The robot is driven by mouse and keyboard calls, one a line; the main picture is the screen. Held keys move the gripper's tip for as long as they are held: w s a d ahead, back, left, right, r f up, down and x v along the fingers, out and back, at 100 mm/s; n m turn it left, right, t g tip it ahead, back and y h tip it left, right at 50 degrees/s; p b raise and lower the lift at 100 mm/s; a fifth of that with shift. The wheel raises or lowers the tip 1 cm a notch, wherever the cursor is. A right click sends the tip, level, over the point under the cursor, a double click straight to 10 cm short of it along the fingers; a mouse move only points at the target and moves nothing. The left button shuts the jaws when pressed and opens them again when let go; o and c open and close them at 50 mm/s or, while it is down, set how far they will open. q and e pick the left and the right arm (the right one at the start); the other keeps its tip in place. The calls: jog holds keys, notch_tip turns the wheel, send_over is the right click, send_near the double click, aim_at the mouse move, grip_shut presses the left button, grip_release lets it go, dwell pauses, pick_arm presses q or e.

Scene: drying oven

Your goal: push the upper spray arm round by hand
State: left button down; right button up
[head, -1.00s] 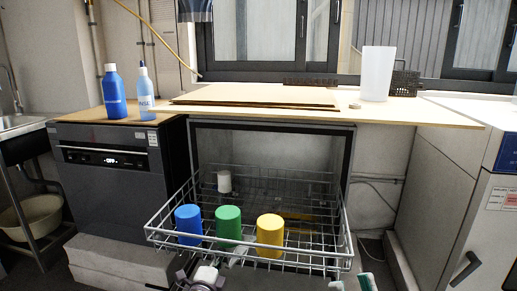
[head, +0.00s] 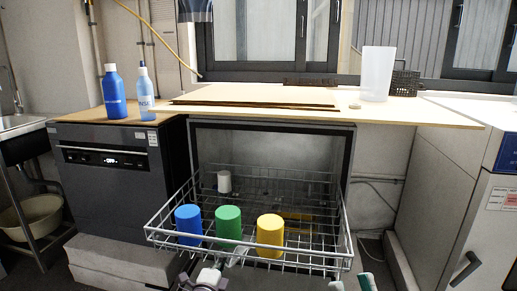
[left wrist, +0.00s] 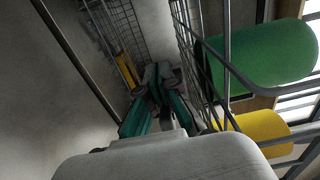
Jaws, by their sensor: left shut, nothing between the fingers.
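The pulled-out wire rack (head: 330,262) holds a blue cup (head: 188,224), a green cup (head: 228,222) and a yellow cup (head: 270,230). A yellow bar, apparently the upper spray arm (head: 298,215), shows only partly through the wires; a yellow strip also shows in the left wrist view (left wrist: 127,70). My left gripper (left wrist: 158,82) is shut and empty, its teal fingers close beside the rack wires. I cannot tell whether it touches the bar. In the head view, its wrist is at the bottom, in front of the rack. My right gripper (head: 351,284) is open at the bottom edge.
A white cup (head: 224,182) stands toward the back of the rack. The worktop (head: 240,98) above carries two bottles (head: 130,97), a clear beaker (head: 377,75) and dark strips. A dark appliance (head: 112,180) stands left, a white cabinet (head: 480,190) right.

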pick_arm(q)
jog(key=shift+s+d, duration=0.55)
jog(key=shift+d, duration=0.3)
jog(key=shift+s+d, duration=0.55)
jog(key=shift+d, duration=0.3)
